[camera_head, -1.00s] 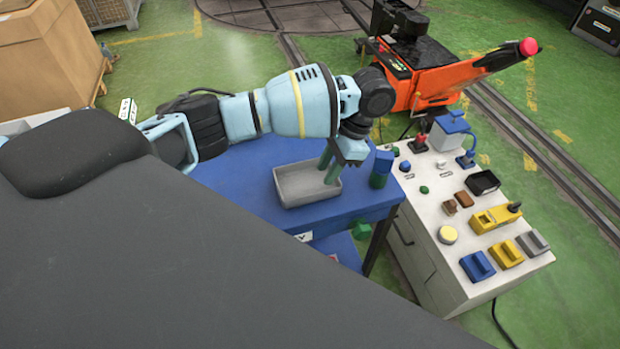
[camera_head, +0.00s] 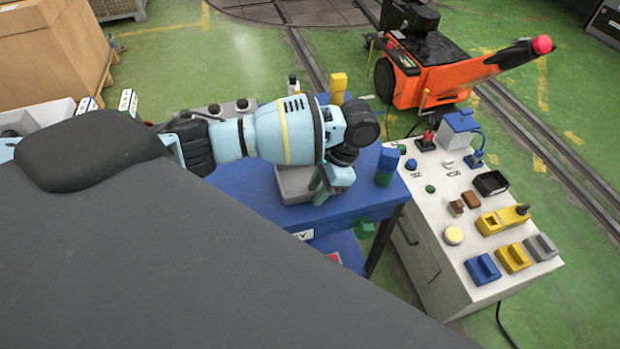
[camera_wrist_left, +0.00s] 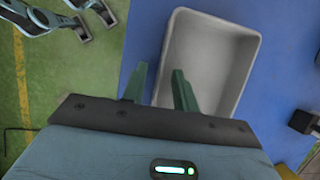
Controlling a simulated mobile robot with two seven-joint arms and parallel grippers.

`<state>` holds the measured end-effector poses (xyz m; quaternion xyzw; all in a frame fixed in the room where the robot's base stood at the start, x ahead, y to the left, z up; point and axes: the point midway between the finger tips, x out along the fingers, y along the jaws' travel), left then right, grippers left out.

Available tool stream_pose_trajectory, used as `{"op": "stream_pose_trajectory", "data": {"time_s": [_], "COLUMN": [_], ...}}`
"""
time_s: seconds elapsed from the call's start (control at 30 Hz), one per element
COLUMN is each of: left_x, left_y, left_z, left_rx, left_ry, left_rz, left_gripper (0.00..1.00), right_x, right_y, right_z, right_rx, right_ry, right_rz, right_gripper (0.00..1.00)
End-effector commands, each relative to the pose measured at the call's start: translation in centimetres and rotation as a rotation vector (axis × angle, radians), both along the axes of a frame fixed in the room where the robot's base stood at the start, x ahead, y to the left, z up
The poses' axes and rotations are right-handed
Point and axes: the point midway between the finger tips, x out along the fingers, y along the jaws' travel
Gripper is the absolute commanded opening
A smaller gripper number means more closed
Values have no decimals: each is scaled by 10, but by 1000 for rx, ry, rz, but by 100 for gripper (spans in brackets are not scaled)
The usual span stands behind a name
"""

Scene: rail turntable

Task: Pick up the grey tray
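The grey tray (camera_head: 288,187) is a shallow rectangular tray on the blue table in the head view, partly hidden behind my left arm and gripper. In the left wrist view the tray (camera_wrist_left: 215,60) shows empty and nearly whole. My left gripper (camera_head: 322,190) is at the tray's right part in the head view. In the left wrist view its two green fingers (camera_wrist_left: 160,80) are apart with nothing between them that I can see held. One finger shows outside the tray's left edge, the other overlaps its lower left rim. Contact cannot be told.
The blue table (camera_head: 245,180) carries a blue and green block (camera_head: 385,167) right of the tray. A white cabinet (camera_head: 430,215) with several small objects stands farther right. A yellow object (camera_head: 338,88) stands behind my arm. An orange machine (camera_head: 440,70) is beyond.

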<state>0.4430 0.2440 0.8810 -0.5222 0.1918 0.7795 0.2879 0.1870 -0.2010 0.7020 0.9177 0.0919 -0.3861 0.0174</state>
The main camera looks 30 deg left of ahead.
Motion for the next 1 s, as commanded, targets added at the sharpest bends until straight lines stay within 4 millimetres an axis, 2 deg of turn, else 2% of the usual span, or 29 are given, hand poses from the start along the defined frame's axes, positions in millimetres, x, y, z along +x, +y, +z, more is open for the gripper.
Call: {"op": "stream_pose_trajectory", "data": {"time_s": [0.1, 0.3, 0.77, 1.0], "left_x": [0, 0, 0, 1], "left_y": [0, 0, 0, 0], "left_z": [1, 1, 3, 21], "left_rx": [0, 0, 1, -1], "left_ry": [0, 0, -1, -2], "left_rz": [0, 0, 0, 0], "left_gripper": [26, 0, 0, 0], "right_x": [0, 0, -1, 2], "right_y": [1, 1, -2, -3], "right_z": [0, 0, -1, 3], "right_rx": [2, 2, -6, -9], "right_ry": [-1, 0, 1, -7], "right_rz": [-2, -2, 6, 8], "right_gripper": [36, 36, 36, 36]}}
